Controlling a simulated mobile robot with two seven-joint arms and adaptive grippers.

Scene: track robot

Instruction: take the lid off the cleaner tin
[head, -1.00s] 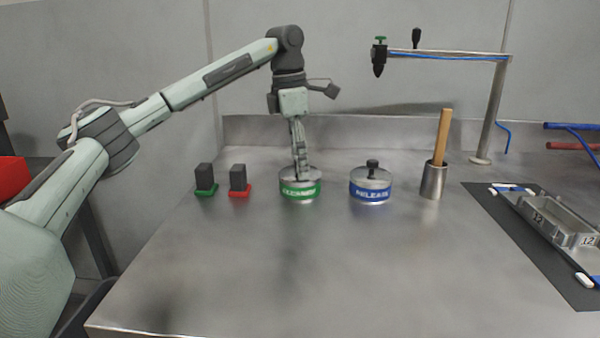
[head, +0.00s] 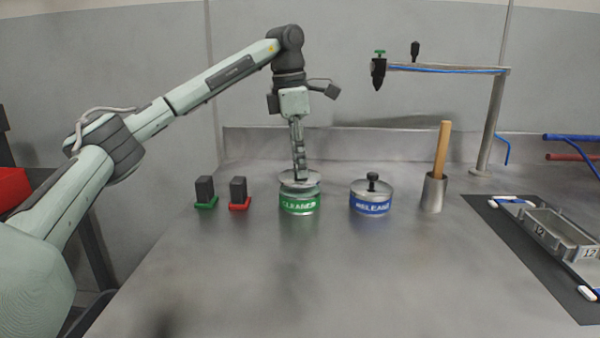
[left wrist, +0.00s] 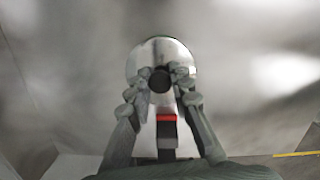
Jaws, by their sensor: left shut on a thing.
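The cleaner tin (head: 299,206) has a green label and stands on the steel table. Its round metal lid (head: 312,183) sits a little above the tin, with a narrow gap seeming to show between them. My left gripper (head: 299,177) points down and is shut on the lid's dark knob. In the left wrist view the knob (left wrist: 160,79) is between the fingertips (left wrist: 160,75) and the lid (left wrist: 160,50) is a shiny disc behind it. The lid hides the inside of the tin. My right gripper is not in view.
A blue-labelled release tin (head: 371,205) with its lid on stands close to the right. Black blocks on green (head: 205,190) and red (head: 239,191) bases stand left. A cup with a wooden handle (head: 442,150) is further right. The front table is clear.

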